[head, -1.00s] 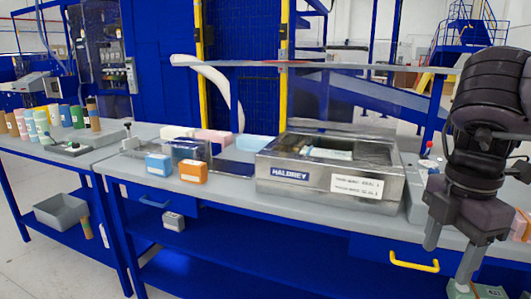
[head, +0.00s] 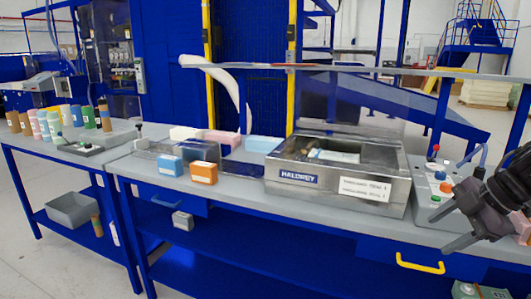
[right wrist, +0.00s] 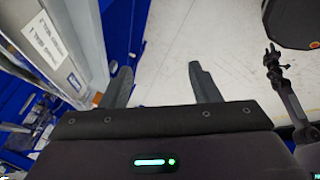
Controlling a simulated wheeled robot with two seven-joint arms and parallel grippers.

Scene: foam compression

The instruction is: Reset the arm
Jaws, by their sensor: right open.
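My right gripper (head: 484,238) is at the right edge of the head view, in front of the bench near the button panel, with its fingers pointing left and down. In the right wrist view its two fingers (right wrist: 162,84) are spread apart with nothing between them. Pale floor shows beyond them.
A metal machine labelled HALDREY (head: 335,195) stands on the bench, with a button panel (head: 436,190) right of it. Blue (head: 163,164) and orange (head: 203,172) blocks sit left of it. A yellow handle (head: 420,266) is below the bench top. A green-and-white box (head: 480,290) lies low right.

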